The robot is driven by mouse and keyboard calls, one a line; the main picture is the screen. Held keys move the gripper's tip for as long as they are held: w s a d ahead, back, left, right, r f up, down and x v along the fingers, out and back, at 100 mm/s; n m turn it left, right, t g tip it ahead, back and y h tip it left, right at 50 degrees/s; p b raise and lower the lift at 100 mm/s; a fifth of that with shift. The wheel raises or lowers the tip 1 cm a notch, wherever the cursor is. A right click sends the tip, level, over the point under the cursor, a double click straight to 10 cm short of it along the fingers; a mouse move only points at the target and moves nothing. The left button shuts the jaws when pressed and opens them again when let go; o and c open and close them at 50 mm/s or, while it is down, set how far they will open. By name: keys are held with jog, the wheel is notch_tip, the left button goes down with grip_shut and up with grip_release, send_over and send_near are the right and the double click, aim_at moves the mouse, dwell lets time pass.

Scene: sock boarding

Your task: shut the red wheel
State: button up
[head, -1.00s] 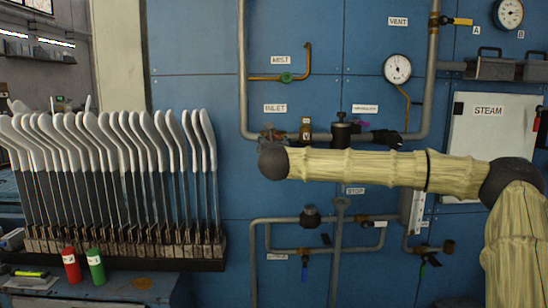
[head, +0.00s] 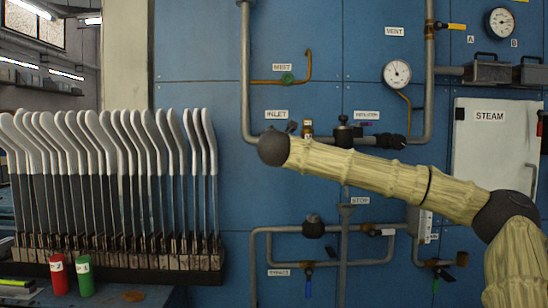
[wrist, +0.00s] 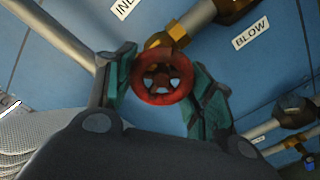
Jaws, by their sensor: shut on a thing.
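The red wheel (wrist: 163,77) is a small spoked handwheel on a brass valve, between the two teal fingers of my gripper (wrist: 165,70) in the wrist view. The fingers are closed on its rim from left and right. The wheel's face points towards the wrist camera. In the head view my forearm and its dark wrist end lie across the pipe near the INLET label (head: 276,114) and hide the red wheel and most of the gripper.
A BLOW label (wrist: 251,36) and brass fittings are beside the wheel. A green wheel (head: 287,79) and a gauge (head: 396,73) are higher on the blue panel. White sock boards (head: 110,190) stand left, with red (head: 58,275) and green (head: 84,274) containers in front.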

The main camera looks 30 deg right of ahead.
jog(key=m+b, duration=0.4)
jog(key=shift+f+b, duration=0.3)
jog(key=shift+f, duration=0.05)
jog(key=shift+r+m+b, duration=0.2)
jog(key=shift+m+b, duration=0.7)
jog(key=shift+r, duration=0.15)
jog(key=o, duration=1)
jog(key=shift+o, duration=0.2)
jog(key=shift+r, duration=0.1)
jog(key=v, duration=1.2)
